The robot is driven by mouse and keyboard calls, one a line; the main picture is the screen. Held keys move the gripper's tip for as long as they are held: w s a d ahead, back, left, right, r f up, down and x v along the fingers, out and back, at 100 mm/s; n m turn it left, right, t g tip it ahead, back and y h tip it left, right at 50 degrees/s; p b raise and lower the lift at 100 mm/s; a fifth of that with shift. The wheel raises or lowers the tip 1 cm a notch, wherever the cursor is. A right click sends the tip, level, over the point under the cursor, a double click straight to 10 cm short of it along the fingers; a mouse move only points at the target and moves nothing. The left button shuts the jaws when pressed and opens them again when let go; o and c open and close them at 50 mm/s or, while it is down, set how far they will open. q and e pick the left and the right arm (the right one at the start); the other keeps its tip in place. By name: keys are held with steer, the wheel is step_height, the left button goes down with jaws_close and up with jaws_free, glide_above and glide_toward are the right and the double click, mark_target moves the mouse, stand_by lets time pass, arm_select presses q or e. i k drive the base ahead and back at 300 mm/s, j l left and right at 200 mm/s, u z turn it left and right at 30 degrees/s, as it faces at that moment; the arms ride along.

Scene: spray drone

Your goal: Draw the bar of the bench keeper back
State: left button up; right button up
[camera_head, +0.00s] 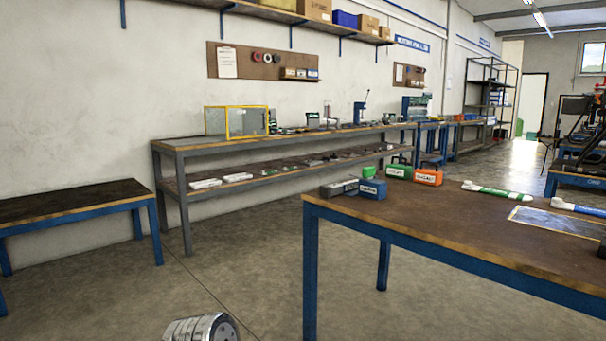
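I cannot make out the bench keeper or its bar for certain at this distance. On the long grey bench (172,146) by the wall stands a yellow-framed clear guard (228,122). Neither of my grippers is in view. A rounded metal part at the bottom edge looks like part of my own arm.
A blue-legged table (450,225) at the right carries a blue box (373,189), a green case (399,168), an orange case (428,177) and a green and white tube (497,192). A low dark bench (70,202) stands left. Floor between is clear.

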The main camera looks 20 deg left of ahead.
mark_target(369, 173)
steer(key=u, duration=0.25)
steer(key=i+j+z, duration=0.15)
steer(key=z, duration=0.2)
steer(key=i+j+z, duration=0.15)
steer(key=z, duration=0.2)
steer(key=i+j+z, duration=0.1)
steer(key=j+z, duration=0.15)
steer(key=z, duration=0.15)
steer(key=i+j+z, duration=0.15)
steer(key=j, duration=0.5)
steer(key=i+j+z, duration=0.15)
steer(key=j, duration=0.45)
steer(key=i+j+z, duration=0.15)
steer(key=j, duration=0.55)
steer(key=j+z, duration=0.15)
steer(key=j, duration=0.5)
